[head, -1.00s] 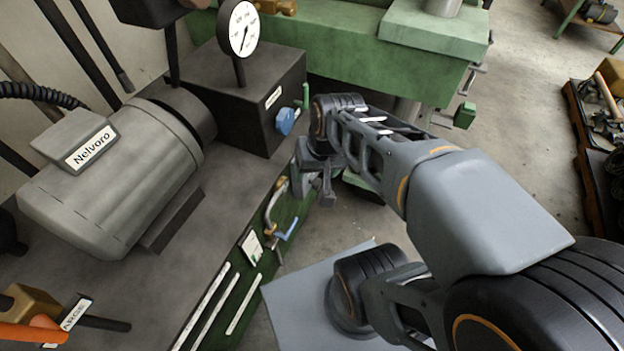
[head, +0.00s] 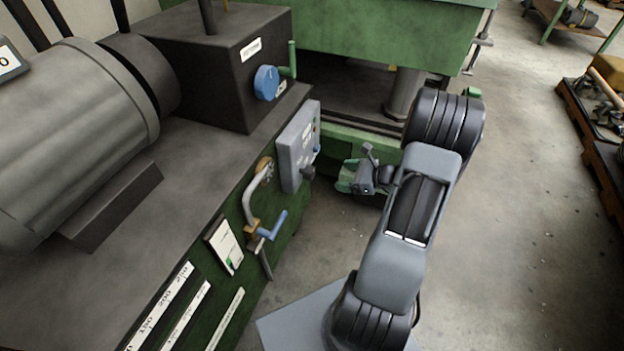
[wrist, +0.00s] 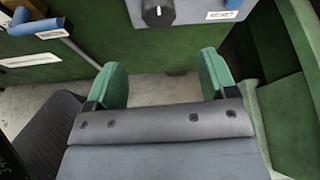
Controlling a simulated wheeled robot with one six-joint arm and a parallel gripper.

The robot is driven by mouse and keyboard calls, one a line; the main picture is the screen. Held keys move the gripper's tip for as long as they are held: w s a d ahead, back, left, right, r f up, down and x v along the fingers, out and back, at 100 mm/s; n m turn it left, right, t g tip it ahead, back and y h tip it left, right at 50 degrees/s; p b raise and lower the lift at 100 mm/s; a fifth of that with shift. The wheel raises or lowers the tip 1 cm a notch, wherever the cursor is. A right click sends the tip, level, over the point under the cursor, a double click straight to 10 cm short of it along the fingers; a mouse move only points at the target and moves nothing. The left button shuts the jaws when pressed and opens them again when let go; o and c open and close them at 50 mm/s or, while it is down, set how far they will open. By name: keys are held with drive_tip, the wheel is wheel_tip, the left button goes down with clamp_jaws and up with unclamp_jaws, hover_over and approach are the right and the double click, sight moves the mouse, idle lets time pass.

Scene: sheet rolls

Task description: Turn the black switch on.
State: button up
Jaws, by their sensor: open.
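The black switch (head: 308,173) is a round knob low on a grey box fixed to the green side of the machine. In the wrist view the black switch (wrist: 158,13) shows a white mark pointing down in the picture. It is partly cut by the top edge. My gripper (wrist: 163,74) is open, with green finger pads apart and nothing between them. The switch lies beyond the fingers, apart from them. In the head view my gripper (head: 350,178) is right of the switch.
The grey box (head: 291,150) carries the switch. A brass valve with a blue lever (head: 272,226) sits below left of it. A blue knob (head: 266,83) is on the dark block above. Open floor (head: 530,230) lies to the right.

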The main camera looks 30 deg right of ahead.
sight(314, 174)
drive_tip(key=b+x, duration=0.2)
drive_tip(key=x, duration=1)
drive_tip(key=shift+w+a+f+b, duration=0.15)
drive_tip(key=shift+a+b, duration=0.1)
drive_tip(key=shift+b, duration=0.15)
drive_tip(key=c, duration=0.9)
